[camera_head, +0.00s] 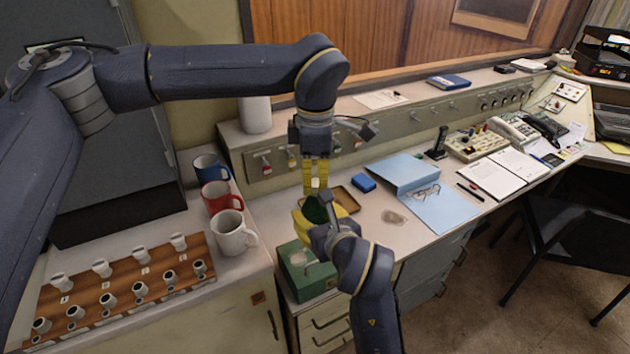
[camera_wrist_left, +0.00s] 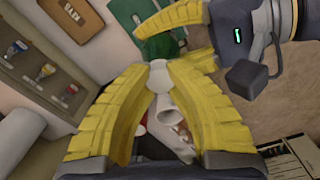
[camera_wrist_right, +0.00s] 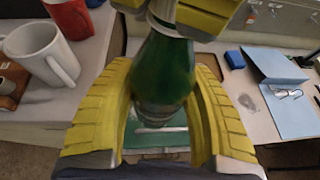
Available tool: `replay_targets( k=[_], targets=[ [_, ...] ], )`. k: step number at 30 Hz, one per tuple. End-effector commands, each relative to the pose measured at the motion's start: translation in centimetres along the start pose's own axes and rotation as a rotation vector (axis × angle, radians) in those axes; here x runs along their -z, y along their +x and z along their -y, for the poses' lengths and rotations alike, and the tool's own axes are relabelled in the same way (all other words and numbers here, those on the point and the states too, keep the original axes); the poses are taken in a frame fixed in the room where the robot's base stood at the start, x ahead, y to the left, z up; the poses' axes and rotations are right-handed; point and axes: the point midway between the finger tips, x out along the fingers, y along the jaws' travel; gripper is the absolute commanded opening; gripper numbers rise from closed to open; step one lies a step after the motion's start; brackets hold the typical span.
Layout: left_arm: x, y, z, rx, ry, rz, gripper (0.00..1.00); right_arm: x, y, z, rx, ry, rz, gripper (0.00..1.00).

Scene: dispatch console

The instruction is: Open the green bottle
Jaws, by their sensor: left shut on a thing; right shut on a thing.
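The green bottle (camera_head: 315,211) is held up above the front edge of the counter. Its green glass body shows in the right wrist view (camera_wrist_right: 165,72) and partly in the left wrist view (camera_wrist_left: 160,48). My right gripper (camera_head: 326,212) is shut around the bottle's body. My left gripper (camera_head: 316,186) is above it, with its yellow fingers pointing down at the bottle's top. It is shut on the pale bottle top (camera_wrist_left: 157,76), partly hidden by the fingers. In the right wrist view the left fingers (camera_wrist_right: 190,14) meet the top at the upper edge.
A green box (camera_head: 300,283) is below the bottle. Blue, red and white mugs (camera_head: 234,235) stand to the left, beside a wooden rack (camera_head: 125,285) of small cups. A blue folder (camera_head: 432,196), a blue block (camera_head: 363,182) and a tray (camera_head: 345,196) lie on the desk.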

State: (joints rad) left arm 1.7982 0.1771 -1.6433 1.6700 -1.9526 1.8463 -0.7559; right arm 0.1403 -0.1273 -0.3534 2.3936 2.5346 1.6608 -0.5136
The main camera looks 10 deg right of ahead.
Motion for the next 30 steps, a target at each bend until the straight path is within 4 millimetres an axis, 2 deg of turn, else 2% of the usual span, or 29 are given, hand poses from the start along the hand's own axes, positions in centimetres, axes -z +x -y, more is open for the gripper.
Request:
replay_targets(
  k=[30],
  targets=[
    [-0.19, -0.05, 0.44, 0.005, -1.591, -0.014, 0.0, 0.0, 0.01, 0.14, 0.003, 0.001, 0.0, 0.0]
  ],
)
